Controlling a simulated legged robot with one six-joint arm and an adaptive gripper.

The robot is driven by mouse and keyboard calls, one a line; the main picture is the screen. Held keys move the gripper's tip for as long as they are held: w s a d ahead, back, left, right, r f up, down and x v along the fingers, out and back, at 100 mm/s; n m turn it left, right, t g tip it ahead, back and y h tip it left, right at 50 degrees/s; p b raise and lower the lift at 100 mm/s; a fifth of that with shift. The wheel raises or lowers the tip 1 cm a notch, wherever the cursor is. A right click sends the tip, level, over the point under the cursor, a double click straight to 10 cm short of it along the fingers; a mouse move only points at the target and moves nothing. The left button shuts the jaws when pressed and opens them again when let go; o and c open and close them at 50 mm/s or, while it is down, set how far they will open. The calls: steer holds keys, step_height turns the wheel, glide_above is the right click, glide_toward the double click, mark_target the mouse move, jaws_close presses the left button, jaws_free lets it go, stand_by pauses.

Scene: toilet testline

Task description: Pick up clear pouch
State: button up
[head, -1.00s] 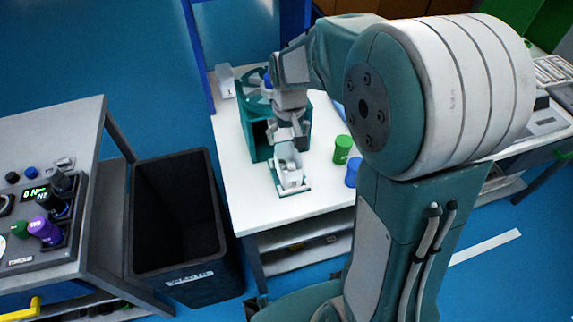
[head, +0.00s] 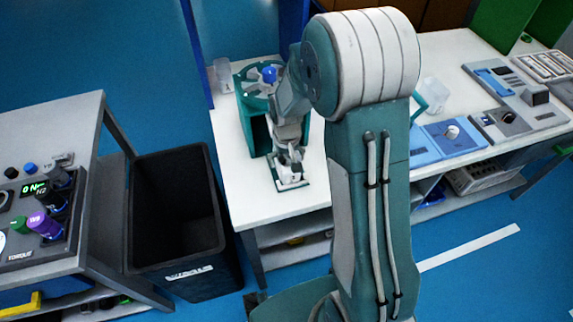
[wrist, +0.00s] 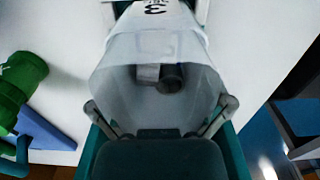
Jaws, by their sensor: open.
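A clear, whitish pouch (wrist: 150,75) with a dark "3" near its top fills the middle of the wrist view. A small grey and dark object shows inside or through it. It also shows in the head view (head: 291,176), small and partly covered, on a teal-edged base on the white table. My gripper (wrist: 162,104) is open, with one finger at each side of the pouch's near part. Whether the fingers touch it I cannot tell. In the head view my gripper (head: 288,158) points down just above the pouch.
A teal stand (head: 259,130) with a blue knob is close behind my gripper. A green cylinder (wrist: 20,82) and a blue object (wrist: 45,130) lie to the left in the wrist view. Other clear containers stand at the table's back left (head: 223,76) and right (head: 434,94). A black bin (head: 180,215) stands left.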

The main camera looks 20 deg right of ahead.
steer(key=shift+f, duration=0.65)
steer(key=c, duration=1)
steer(key=shift+r, duration=0.1)
